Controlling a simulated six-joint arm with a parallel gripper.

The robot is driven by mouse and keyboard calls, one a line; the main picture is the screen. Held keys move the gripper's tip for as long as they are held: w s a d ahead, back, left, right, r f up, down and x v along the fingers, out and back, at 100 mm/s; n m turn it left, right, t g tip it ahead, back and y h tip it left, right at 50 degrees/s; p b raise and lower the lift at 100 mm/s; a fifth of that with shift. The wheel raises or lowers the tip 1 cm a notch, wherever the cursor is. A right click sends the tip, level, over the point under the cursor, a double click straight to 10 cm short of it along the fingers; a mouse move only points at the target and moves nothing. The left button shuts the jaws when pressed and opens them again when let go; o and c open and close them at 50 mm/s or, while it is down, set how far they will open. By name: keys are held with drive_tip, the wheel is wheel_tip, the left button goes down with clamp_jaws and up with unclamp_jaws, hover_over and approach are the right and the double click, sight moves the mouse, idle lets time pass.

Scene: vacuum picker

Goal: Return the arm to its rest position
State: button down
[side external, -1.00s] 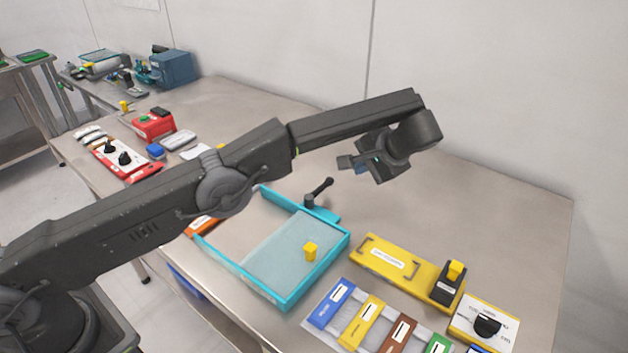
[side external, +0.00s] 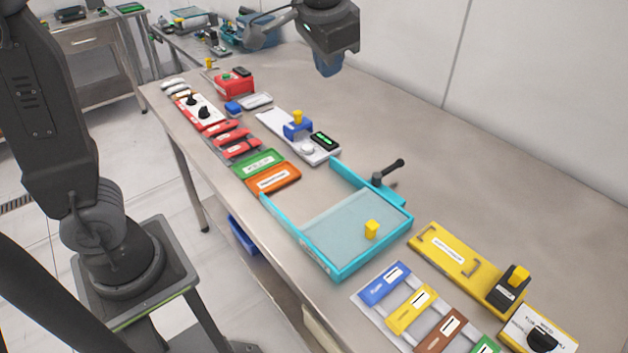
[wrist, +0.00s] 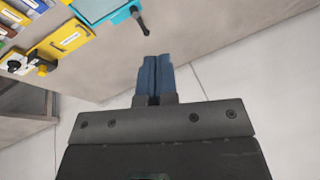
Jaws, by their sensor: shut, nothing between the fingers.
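My gripper (side external: 327,66) hangs above the back part of the table, near the top of the side view, pointing down. In the wrist view its two blue fingers (wrist: 155,77) are together with nothing between them. My gripper is well above the table and apart from every object. My upper arm stands nearly upright at the left of the side view, and part of the arm is cut off by the top edge.
A red box (side external: 235,86) stands farther back.

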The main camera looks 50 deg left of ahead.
drive_tip(key=s+a+f+n+t+h, duration=0.1)
drive_tip(key=s+f, duration=0.2)
drive_tip(key=s, duration=0.6)
drive_tip(key=s+a+f+n+t+h, duration=0.1)
drive_tip(key=s+f, duration=0.3)
drive_tip(key=s, duration=0.5)
drive_tip(key=shift+s+a+f, duration=0.2)
drive_tip(key=shift+s+f, duration=0.05)
drive_tip(key=shift+s, duration=0.15)
